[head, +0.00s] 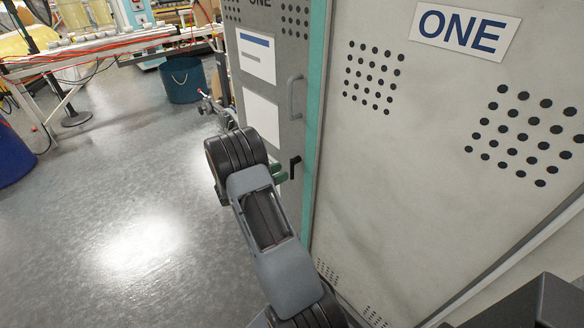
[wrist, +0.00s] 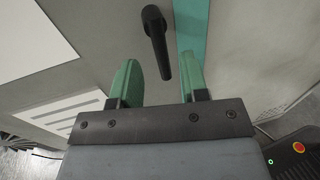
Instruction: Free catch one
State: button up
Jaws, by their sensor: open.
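The cabinet door marked ONE (head: 272,60) is grey with a long grey pull handle (head: 292,97) and a small black catch (head: 294,166) below it, near the teal edge strip. In the wrist view the black catch (wrist: 157,45) hangs down, its lower end between the tips of my gripper's green fingers. My gripper (wrist: 158,82) is open, with one finger on each side of the catch and visible gaps to both. In the head view my gripper (head: 279,172) is partly hidden behind my arm, close to the door. The door looks shut.
A large pale panel marked ONE (head: 400,150) with round vent holes stands to the right. The grey floor (head: 120,200) to the left is clear. A dark teal bin (head: 182,80) and a cluttered bench (head: 100,45) stand behind.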

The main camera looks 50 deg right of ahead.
aim_at(292, 168)
jog(key=shift+x, duration=2.65)
jog(key=shift+c, duration=0.3)
